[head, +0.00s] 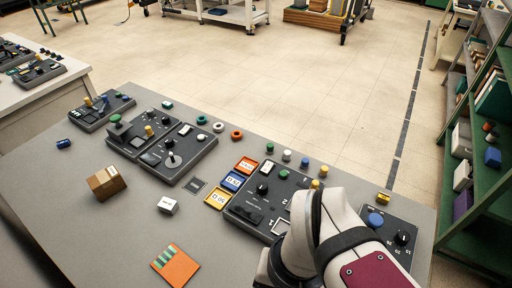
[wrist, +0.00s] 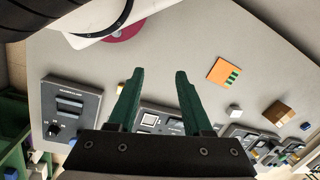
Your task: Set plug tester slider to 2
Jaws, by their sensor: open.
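My gripper (wrist: 162,73) is open and empty in the wrist view, its two green fingers spread above the grey table. Between and behind the fingers is a dark panel with a square white-framed part (wrist: 150,119), partly covered by the gripper. Left of the fingers is a dark panel (wrist: 85,92) with a slot-like bar and a black knob. In the head view my arm covers part of the middle panel (head: 249,207) and the right panel (head: 401,222), and hides my fingertips. No label is readable, so I cannot tell which panel is the plug tester or its slider's setting.
Further dark panels (head: 190,173) stand on the left of the table (head: 110,230). Orange, blue and yellow trays (head: 232,182), a brown box (head: 106,184), a white block (head: 168,207) and an orange card (head: 175,267) lie about. The left front table is mostly clear.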

